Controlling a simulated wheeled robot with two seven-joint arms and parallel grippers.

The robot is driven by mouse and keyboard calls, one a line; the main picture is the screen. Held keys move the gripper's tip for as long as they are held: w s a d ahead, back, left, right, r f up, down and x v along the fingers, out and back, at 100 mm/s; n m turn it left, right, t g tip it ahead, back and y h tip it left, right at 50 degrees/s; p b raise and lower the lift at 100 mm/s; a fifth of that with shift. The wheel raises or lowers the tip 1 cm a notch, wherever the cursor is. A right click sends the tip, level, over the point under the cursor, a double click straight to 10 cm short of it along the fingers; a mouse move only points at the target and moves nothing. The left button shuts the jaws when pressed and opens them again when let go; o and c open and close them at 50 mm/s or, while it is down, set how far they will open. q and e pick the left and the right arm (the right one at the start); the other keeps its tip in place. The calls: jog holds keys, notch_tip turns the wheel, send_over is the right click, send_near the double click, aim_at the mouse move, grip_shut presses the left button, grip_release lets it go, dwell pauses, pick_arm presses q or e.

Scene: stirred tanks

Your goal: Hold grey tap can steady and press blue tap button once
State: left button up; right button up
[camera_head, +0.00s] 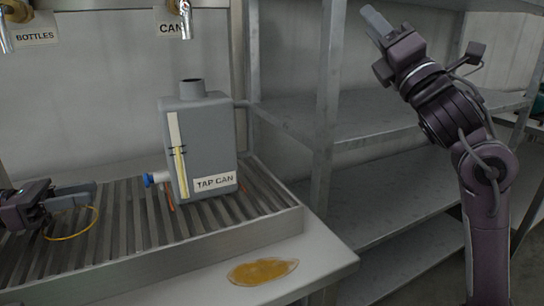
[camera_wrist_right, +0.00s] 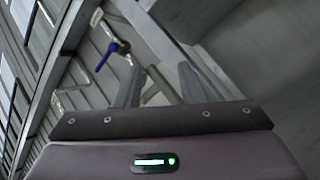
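The grey tap can (camera_head: 210,140) stands upright on the slatted drip tray, with a "TAP CAN" label and a sight strip partly yellow. Its blue tap button (camera_head: 148,180) sticks out at the lower left on a white spout. My left gripper (camera_head: 88,192) is left of the can, apart from the blue button; its finger gap is not clear. My right gripper (camera_head: 372,18) is raised at the upper right, far from the can. In the right wrist view its two fingers (camera_wrist_right: 160,88) are apart with nothing held between them.
The slatted drip tray (camera_head: 110,240) carries the can. A yellow ring (camera_head: 75,236) shows by my left gripper. An amber puddle (camera_head: 262,271) lies on the bench in front. Metal shelves (camera_head: 350,135) stand at right. Wall taps (camera_head: 184,15) hang above. The right wrist view shows a blue-handled item (camera_wrist_right: 108,52).

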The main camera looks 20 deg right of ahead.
aim_at(252, 145)
jog(key=w+a+f+n+g+y, duration=0.3)
jog(key=a+f+n+y, duration=0.15)
jog(key=a+n, duration=0.4)
jog(key=w+a+f+g, duration=0.1)
jog(key=a+f, duration=0.1)
jog(key=f, duration=0.4)
jog(key=w+a+f+n+g+h, duration=0.1)
jog(key=a+f+g, duration=0.1)
jog(key=f, duration=0.4)
jog(key=w+a+f+n+g+h, duration=0.1)
jog(key=a+f, duration=0.2)
jog(key=f, duration=0.3)
jog(key=shift+w+a+f, duration=0.2)
jog(key=shift+w+a, duration=0.05)
jog(key=shift+a, duration=0.1)
jog(key=shift+w+a, duration=0.25)
jog(key=shift+w, duration=1)
jog(key=shift+w+a, duration=0.3)
jog(key=shift+w, duration=0.95)
jog(key=shift+w+a, duration=0.25)
jog(key=shift+w, duration=1)
jog(key=shift+c, duration=0.5)
grip_shut()
pick_arm(q)
jog(key=shift+c, duration=0.2)
